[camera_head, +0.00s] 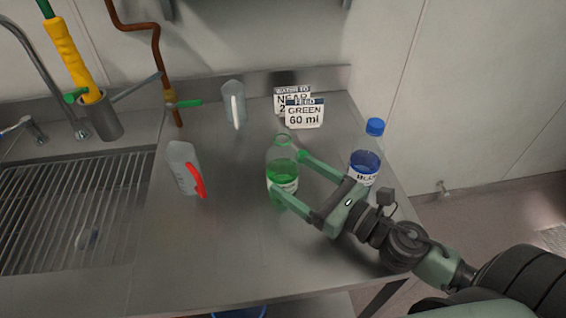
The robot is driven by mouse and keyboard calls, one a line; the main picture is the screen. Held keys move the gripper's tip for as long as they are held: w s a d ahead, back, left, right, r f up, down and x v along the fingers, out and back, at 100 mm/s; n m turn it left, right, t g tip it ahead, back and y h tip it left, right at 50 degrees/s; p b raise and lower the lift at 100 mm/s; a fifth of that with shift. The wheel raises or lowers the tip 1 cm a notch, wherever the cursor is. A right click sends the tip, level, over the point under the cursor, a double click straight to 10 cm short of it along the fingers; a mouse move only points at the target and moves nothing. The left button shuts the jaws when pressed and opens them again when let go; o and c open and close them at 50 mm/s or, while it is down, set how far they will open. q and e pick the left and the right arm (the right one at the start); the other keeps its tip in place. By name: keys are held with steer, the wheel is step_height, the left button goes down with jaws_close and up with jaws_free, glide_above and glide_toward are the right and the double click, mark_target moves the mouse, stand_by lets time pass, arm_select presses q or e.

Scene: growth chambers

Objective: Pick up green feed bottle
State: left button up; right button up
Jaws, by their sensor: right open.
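The green feed bottle (284,172) stands upright on the steel counter, a clear bottle with green liquid in its lower part and a label low on its side. No cap shows on its open neck. My right gripper (288,173) reaches in from the right, with its two green fingers spread to either side of the bottle. The fingers appear open around it; I cannot tell whether either one touches it. My left gripper is not in the view.
A blue bottle (365,160) with a blue cap stands right of my gripper. A jug with a red handle (184,167) and a jug with a white handle (233,103) stand left. Signs, one reading "FEED GREEN 60 ml" (304,113), stand behind. A grated sink (62,210) lies left.

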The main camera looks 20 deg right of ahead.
mark_target(272, 165)
steer(key=shift+p+x, duration=0.3)
steer(key=shift+x, duration=0.5)
steer(key=p+x, duration=0.1)
steer(key=x, duration=0.1)
steer(key=p+x, duration=0.1)
steer(key=x, duration=0.1)
steer(key=shift+a+r, duration=0.1)
steer(key=shift+a, duration=0.35)
steer(key=shift+w+a, duration=0.15)
steer(key=shift+w, duration=0.2)
steer(key=c, duration=1.8)
